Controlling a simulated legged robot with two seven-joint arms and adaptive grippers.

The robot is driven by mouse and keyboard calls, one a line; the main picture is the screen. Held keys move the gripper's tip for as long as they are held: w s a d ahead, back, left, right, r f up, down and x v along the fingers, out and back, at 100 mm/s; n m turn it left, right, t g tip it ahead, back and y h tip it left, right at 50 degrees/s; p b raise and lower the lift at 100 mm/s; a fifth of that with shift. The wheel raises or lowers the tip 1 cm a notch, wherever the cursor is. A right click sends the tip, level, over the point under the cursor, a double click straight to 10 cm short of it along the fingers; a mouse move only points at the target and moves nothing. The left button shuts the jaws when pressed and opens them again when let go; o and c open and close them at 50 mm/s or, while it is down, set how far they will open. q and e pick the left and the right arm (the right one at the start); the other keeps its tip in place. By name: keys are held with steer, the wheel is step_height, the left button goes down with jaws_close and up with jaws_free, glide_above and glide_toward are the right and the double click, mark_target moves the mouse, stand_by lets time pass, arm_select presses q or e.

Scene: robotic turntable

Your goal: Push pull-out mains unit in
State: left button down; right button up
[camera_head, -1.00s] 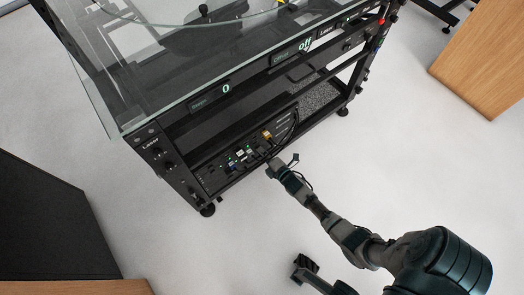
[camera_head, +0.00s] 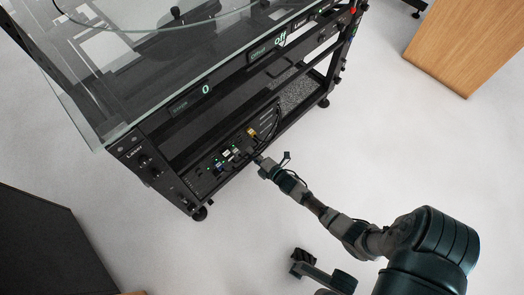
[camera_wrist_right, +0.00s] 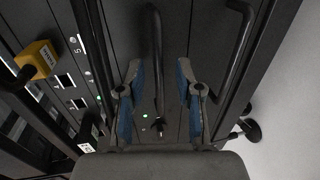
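The pull-out mains unit (camera_head: 208,172) is a black panel with sockets, small green lights, a yellow plug (camera_head: 252,132) and dark cables. It sits low in the front of the black rack; how far it sticks out I cannot tell. My right gripper (camera_head: 262,162) is close to the unit's front in the head view. In the right wrist view, the right gripper (camera_wrist_right: 158,78) has its two fingers apart. A black bar or cable (camera_wrist_right: 155,40) shows between them; contact is unclear. The unit's sockets (camera_wrist_right: 78,103) and yellow plug (camera_wrist_right: 36,62) are to the left there. My left gripper is not in view.
The rack (camera_head: 150,172) has a glass top (camera_head: 110,125) and panels with lit displays above the unit. A wooden block (camera_head: 466,45) stands at the upper right, and a dark cabinet (camera_head: 50,245) at the lower left. The pale floor before the rack is mostly clear.

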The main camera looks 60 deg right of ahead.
steer(key=v, duration=0.9)
steer(key=shift+s, duration=0.35)
